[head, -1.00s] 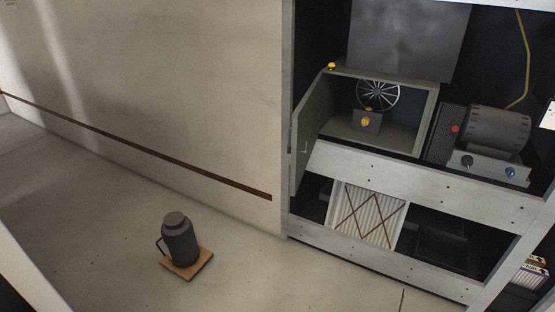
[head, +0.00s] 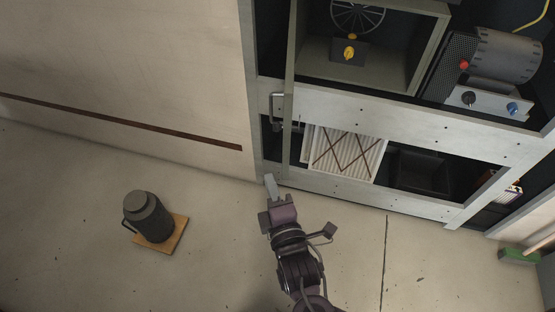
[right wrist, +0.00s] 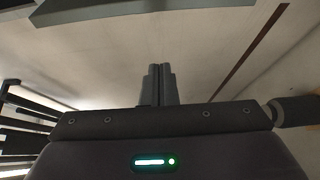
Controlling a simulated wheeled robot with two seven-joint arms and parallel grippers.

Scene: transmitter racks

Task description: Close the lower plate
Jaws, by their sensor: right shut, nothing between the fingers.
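A grey-green hinged plate (head: 289,75) stands open at the left of the rack, seen almost edge-on in the head view. A metal handle (head: 277,108) is on its left face. The open box (head: 355,68) beside it shows a spoked wheel and a yellow knob. My right gripper (head: 270,182) is low in front of the rack's bottom left corner, below the handle and apart from it. In the right wrist view its fingers (right wrist: 161,85) are together and empty. My left gripper is not in view.
The rack (head: 375,110) holds a pleated filter (head: 347,157) and a motor unit (head: 505,60). A dark flask (head: 149,217) stands on a wooden board (head: 178,232) on the floor at left. A green-headed brush (head: 518,255) is at right. The floor in front is largely clear.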

